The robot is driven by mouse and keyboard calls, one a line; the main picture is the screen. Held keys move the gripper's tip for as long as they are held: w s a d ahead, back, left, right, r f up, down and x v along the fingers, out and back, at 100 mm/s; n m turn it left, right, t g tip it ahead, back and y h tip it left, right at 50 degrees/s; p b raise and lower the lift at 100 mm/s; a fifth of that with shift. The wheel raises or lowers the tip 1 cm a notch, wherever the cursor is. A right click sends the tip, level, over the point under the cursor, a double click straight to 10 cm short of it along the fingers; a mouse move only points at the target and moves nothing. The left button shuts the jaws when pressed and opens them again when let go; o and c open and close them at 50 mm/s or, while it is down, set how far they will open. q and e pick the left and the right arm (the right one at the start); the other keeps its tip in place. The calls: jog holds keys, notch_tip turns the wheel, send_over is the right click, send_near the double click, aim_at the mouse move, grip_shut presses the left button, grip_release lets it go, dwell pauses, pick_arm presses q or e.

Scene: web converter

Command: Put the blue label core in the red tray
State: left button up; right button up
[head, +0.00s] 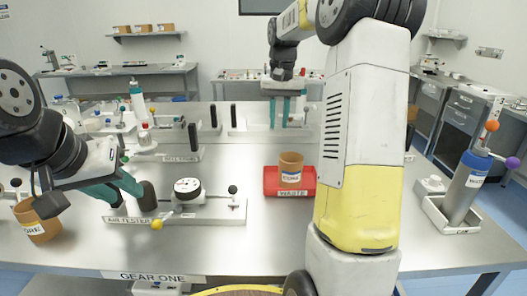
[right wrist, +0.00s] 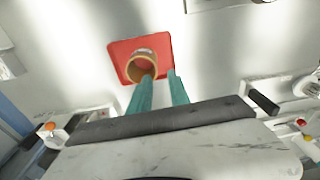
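A brown core (head: 291,168) with a blue-and-white label stands upright in the red tray (head: 270,183), which is marked WASTE. In the right wrist view the core (right wrist: 141,68) shows its open end inside the red tray (right wrist: 120,50). My right gripper (head: 293,122) is open and empty, raised behind the tray, its teal fingers apart; they also show in the right wrist view (right wrist: 160,82). A second brown core (head: 38,222) with a label stands at the far left.
A grey cylinder (head: 465,188) stands in a white holder at the right. Several fixtures line the back of the table. Bare table surrounds the tray.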

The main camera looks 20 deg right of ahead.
jog(key=s+a+r+n+t, duration=0.1)
jog(key=s+a+r, duration=0.15)
jog(key=s, duration=0.45)
jog(key=s+a+r+n+t, duration=0.1)
jog(key=s+a+r+t, duration=0.15)
jog(key=s, duration=0.55)
jog(key=s+a+f+t+y, duration=0.1)
jog(key=s+a+f, duration=0.1)
jog(key=s, duration=0.4)
jog(key=s+a+f+n+t+y, duration=0.1)
jog(key=s+a+f, duration=0.1)
jog(key=s, duration=0.4)
jog(key=shift+a+f, duration=0.25)
jog(key=shift+a, duration=0.1)
jog(key=shift+a, duration=0.1)
